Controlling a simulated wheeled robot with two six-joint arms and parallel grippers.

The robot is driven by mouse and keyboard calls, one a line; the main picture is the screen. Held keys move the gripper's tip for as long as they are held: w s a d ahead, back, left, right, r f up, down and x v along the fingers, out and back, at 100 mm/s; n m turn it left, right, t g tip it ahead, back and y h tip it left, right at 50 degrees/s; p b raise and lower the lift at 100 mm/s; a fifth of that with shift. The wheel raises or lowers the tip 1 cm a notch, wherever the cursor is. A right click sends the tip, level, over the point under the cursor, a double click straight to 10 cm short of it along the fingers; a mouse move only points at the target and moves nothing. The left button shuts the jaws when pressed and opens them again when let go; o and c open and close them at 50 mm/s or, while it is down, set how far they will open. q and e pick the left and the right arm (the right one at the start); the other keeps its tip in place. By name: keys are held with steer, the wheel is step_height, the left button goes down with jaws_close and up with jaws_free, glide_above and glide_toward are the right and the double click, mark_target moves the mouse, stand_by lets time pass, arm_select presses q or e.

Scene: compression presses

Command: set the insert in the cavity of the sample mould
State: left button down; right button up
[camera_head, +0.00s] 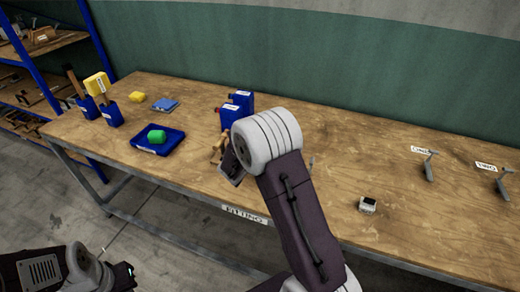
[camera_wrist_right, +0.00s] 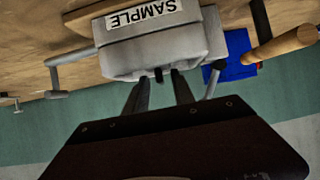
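The sample mould (camera_wrist_right: 160,45), a grey block with a white SAMPLE label, shows upside down in the right wrist view. In the head view my arm hides it. My right gripper (camera_wrist_right: 160,76) has its two fingers apart at the mould's edge. A small dark piece or slot shows between the tips; I cannot tell which, nor whether they touch the mould. The cavity is not clearly visible. A small pale block with a dark top (camera_head: 367,205) stands near the bench's front edge; I cannot tell if it is the insert. My left gripper (camera_head: 128,275) is low at left, off the bench.
Blue containers (camera_head: 238,108) stand behind my right arm, near a wooden tool (camera_head: 218,148). A blue tray (camera_head: 143,146) with a green piece (camera_head: 157,136) lies left. Two grey hooked levers (camera_head: 430,168) (camera_head: 503,185) stand right. The bench's (camera_head: 330,125) back middle is clear.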

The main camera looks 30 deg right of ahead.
steer(key=shift+r+p, duration=0.25)
steer(key=shift+p, duration=0.1)
steer(key=shift+s+a, duration=0.15)
steer(key=shift+a, duration=0.05)
steer(key=b+v, duration=0.2)
steer(key=v, duration=1)
steer(key=s+f+n+g+y, duration=0.1)
steer(key=s+f+g, duration=0.1)
steer(key=s, duration=0.2)
steer(key=s+d+f+n+g, duration=0.1)
steer(key=s+f+g, duration=0.1)
steer(key=s+f, duration=0.1)
steer(key=s+f+n+g+y, duration=0.1)
steer(key=s+f+g, duration=0.1)
steer(key=s+f, duration=0.1)
steer(key=shift+s+d+f+n+y, duration=0.15)
steer(key=shift+s+d+n+y, duration=0.2)
steer(key=shift+s, duration=0.45)
steer(key=s+a+f+n+g+y, duration=0.1)
steer(key=s+a+f+n+y, duration=0.3)
steer(key=a, duration=0.4)
steer(key=s+n+y, duration=0.1)
steer(key=s+y, duration=0.1)
steer(key=shift+s, duration=0.35)
